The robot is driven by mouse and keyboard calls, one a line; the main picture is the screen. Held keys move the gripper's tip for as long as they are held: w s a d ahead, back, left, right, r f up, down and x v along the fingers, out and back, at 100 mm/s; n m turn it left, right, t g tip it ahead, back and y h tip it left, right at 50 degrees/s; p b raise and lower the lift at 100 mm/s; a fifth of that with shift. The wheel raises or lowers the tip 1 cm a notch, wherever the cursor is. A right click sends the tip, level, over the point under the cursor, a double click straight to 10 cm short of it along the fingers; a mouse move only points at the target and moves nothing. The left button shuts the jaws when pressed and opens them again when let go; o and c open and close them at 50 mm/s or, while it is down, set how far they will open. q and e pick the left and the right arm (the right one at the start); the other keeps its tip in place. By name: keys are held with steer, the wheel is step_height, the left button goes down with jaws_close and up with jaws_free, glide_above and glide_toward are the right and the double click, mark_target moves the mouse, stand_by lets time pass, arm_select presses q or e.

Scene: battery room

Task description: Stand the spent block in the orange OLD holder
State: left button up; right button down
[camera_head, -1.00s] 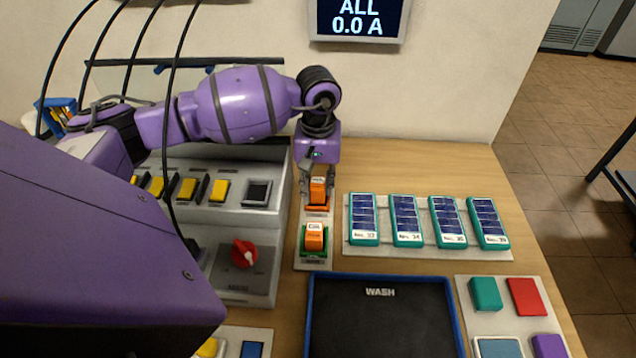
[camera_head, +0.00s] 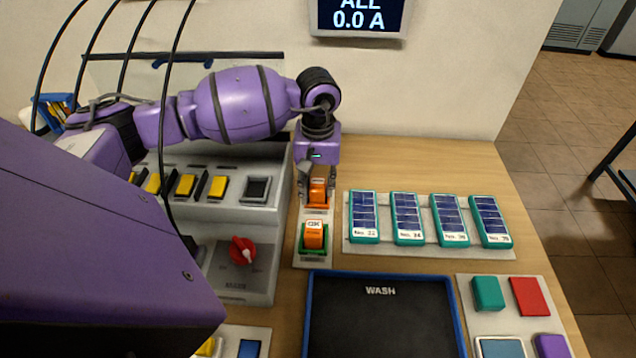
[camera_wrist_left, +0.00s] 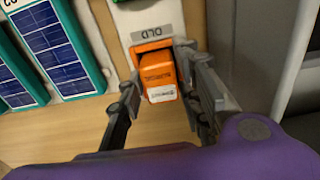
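The spent block (camera_head: 318,191), orange with a pale label, stands in the orange OLD holder (camera_head: 316,207) on a light strip. In the left wrist view the block (camera_wrist_left: 159,78) sits inside the holder's orange frame (camera_wrist_left: 152,46), and the word OLD is upside down on the strip. My left gripper (camera_head: 316,184) points down over the block. In the left wrist view its fingers (camera_wrist_left: 158,82) are on either side of the block, with a gap visible at the left finger; contact at the right finger is unclear. My right gripper is not in view.
A green holder (camera_head: 313,252) with another orange block (camera_head: 314,235) stands just in front. Teal cells lie on a plate (camera_head: 430,252) to the right. A grey charger unit (camera_head: 262,215) with a red knob is close on the left. The WASH tray (camera_head: 380,325) is in front.

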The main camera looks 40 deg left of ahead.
mark_target(318, 184)
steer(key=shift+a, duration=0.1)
